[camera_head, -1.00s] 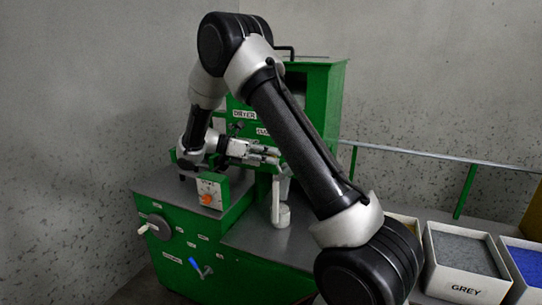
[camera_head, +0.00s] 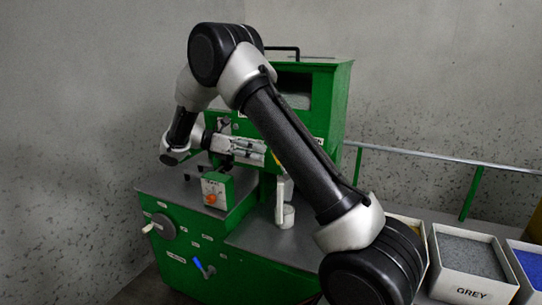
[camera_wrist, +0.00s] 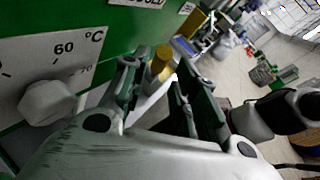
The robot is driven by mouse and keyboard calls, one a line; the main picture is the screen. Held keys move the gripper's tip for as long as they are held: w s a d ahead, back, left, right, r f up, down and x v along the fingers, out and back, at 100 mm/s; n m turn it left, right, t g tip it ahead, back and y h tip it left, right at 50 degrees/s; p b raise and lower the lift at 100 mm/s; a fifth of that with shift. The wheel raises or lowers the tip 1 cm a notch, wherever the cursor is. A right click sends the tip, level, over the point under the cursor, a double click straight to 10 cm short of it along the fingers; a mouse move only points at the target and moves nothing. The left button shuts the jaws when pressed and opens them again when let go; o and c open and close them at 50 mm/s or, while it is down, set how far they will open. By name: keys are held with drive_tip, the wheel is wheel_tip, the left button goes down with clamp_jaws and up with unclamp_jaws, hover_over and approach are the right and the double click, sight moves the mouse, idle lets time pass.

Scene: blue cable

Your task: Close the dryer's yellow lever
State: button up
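The green dryer (camera_head: 318,112) stands at the back, partly hidden behind my arm. A short yellow lever (camera_wrist: 160,62) shows in the wrist view, just beyond and between my fingertips. In the head view only a small yellow piece (camera_head: 277,158) shows beside my arm. My gripper (camera_wrist: 158,85) is open, its two dark fingers apart on either side of the line to the lever. I cannot tell whether a finger touches it. In the head view my gripper (camera_head: 258,150) lies roughly level in front of the dryer.
A white dial (camera_wrist: 48,100) with a temperature scale sits close on the left in the wrist view. A control box with an orange knob (camera_head: 211,198) stands below my wrist. A grey-filled bin (camera_head: 470,260) and a blue-filled bin (camera_head: 530,262) stand at right.

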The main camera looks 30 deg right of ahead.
drive_tip(key=v, duration=0.5)
drive_tip(key=shift+w+a, duration=0.15)
drive_tip(key=shift+a, duration=0.25)
drive_tip(key=s+f+m+t+y, duration=0.2)
drive_tip(key=s+f+m+y, duration=0.3)
drive_tip(key=s+f, duration=0.15)
drive_tip(key=s+d+r+m+t+y, duration=0.2)
drive_tip(key=s+r+m+t, duration=0.1)
drive_tip(key=s, duration=0.5)
drive_tip(key=s+d+r+m+t+y, duration=0.3)
drive_tip(key=s+r+m, duration=0.1)
drive_tip(key=s, duration=0.5)
drive_tip(key=s+d+r+m+t+y, duration=0.3)
drive_tip(key=s+r+m, duration=0.1)
drive_tip(key=s, duration=0.5)
drive_tip(key=shift+d+r, duration=0.15)
drive_tip(key=shift+r, duration=0.75)
